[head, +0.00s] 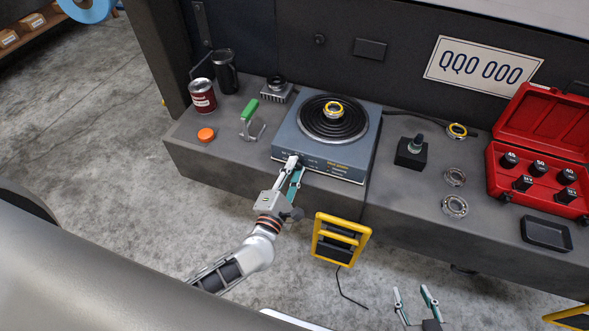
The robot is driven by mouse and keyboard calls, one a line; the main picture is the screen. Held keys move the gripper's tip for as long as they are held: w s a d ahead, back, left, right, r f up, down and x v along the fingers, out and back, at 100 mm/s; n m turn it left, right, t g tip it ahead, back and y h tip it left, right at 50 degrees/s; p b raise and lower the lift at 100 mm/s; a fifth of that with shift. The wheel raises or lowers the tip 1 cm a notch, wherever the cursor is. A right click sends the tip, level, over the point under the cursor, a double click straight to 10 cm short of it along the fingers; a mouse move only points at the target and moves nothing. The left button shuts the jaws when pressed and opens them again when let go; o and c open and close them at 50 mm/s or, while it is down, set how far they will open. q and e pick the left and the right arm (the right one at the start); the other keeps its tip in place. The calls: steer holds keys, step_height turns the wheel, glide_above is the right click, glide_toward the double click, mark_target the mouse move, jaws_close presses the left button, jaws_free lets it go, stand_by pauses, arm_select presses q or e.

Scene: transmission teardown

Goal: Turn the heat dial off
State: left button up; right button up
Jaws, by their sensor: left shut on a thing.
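A blue-grey hot plate (330,130) with a round black coil burner sits on the tailgate. A metal ring with a yellow band (333,110) rests on the burner. The heat dial is at the left of the hot plate's front panel, mostly hidden by my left gripper. My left gripper (297,163) reaches up to this panel from below, its fingers closed on the dial. The dial's pointer position cannot be made out. My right gripper (414,299) is at the bottom right, its fingers apart and empty, away from the tailgate.
Left of the hot plate are a green-handled tool (250,118), an orange cap (206,134), a red can (202,96) and a black tumbler (225,72). Right are a black block (410,155), bearing rings (455,206) and a red socket case (535,155). A yellow-framed work light (340,240) stands in front.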

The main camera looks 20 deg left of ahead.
arm_select(q)
steer(key=shift+n, duration=0.3)
arm_select(e)
steer(key=shift+f, duration=0.1)
steer(key=shift+s, duration=0.2)
arm_select(q)
steer(key=o, duration=1)
steer(key=shift+o, duration=0.2)
steer(key=shift+f, duration=0.1)
steer(key=shift+s, duration=0.25)
steer(key=s, duration=0.7)
steer(key=shift+s+a, duration=0.15)
steer(key=shift+s, duration=0.1)
